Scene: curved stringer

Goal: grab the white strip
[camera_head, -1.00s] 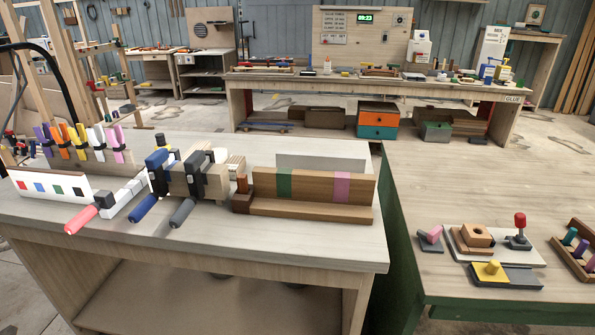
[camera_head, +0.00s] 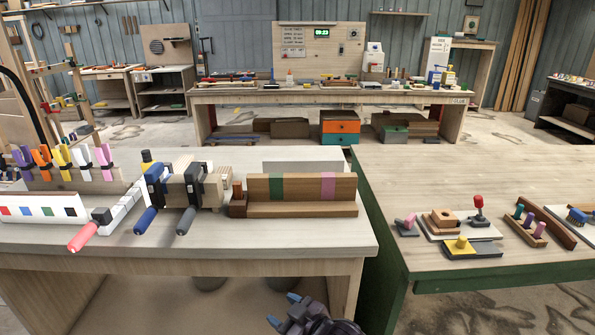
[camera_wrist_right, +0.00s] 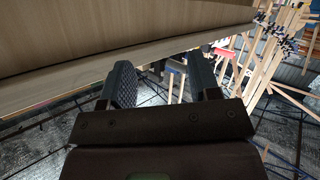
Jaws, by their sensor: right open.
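Several pieces on the left bench could be called a white strip. A narrow white piece (camera_head: 128,207) lies by the red-handled tool (camera_head: 90,230), and a white block (camera_head: 305,167) stands behind the brown wooden block with green and pink bands (camera_head: 302,187). A white board with coloured squares (camera_head: 42,209) is at the far left. My right gripper (camera_head: 283,309) is low in front of the bench, below its top and away from these pieces. In the right wrist view it (camera_wrist_right: 162,82) is open, with nothing between its fingers. My left gripper does not show.
Two clamps (camera_head: 170,195) with blue and dark handles stand mid-bench on the left bench (camera_head: 250,236). Coloured clips (camera_head: 62,158) stand in a rack behind. A green-sided table (camera_head: 460,180) with small blocks is at right, close beside the bench. The bench's front edge is above my gripper.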

